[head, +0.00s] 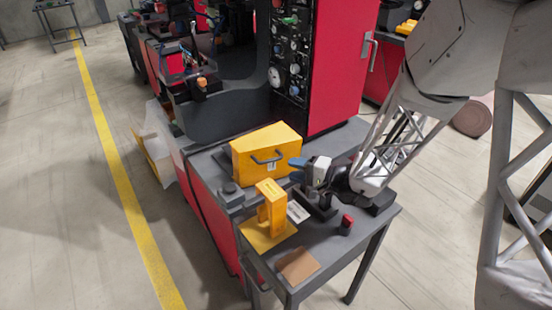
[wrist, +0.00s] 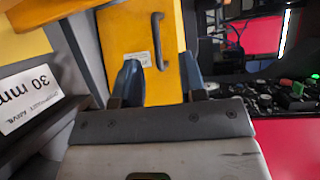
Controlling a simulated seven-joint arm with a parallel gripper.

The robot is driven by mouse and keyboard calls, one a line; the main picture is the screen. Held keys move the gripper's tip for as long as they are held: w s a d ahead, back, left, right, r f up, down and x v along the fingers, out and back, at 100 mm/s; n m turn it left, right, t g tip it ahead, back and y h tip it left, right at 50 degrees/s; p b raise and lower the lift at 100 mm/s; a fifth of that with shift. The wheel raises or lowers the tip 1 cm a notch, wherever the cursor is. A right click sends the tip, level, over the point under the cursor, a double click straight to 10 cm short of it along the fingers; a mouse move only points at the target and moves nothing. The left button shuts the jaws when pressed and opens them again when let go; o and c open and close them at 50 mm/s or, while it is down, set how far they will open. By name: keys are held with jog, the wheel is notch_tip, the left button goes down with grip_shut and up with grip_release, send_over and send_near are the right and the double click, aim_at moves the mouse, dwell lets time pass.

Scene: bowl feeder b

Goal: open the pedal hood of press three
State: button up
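The yellow hood (head: 263,138) is a box with a dark bar handle (head: 266,159) on its front and a small white label; it sits closed on the grey bench beside the red press. In the wrist view the yellow hood (wrist: 118,30) is straight ahead, its handle (wrist: 157,40) between and beyond my fingertips. My gripper (head: 298,163) is in front of the hood's right side. In the wrist view my gripper (wrist: 160,68) has its two blue fingers apart, with nothing held. The handle looks apart from the fingers. The label is too small to read.
A yellow upright block (head: 270,207) stands on a yellow plate left of my gripper. A white "30 mm" card (wrist: 28,98), a red-topped button (head: 346,224) and a brown pad (head: 298,265) are on the table. The press's control panel (head: 290,50) rises behind.

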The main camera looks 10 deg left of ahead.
aim_at(267, 161)
jog(key=shift+w+f+m+t, duration=0.4)
jog(key=shift+w+f+t, duration=0.2)
jog(key=shift+w+f, duration=0.2)
jog(key=shift+w+a, duration=0.1)
jog(key=shift+a, duration=0.05)
jog(key=x, duration=0.7)
jog(key=shift+a, duration=0.2)
jog(key=shift+w, duration=0.1)
grip_shut()
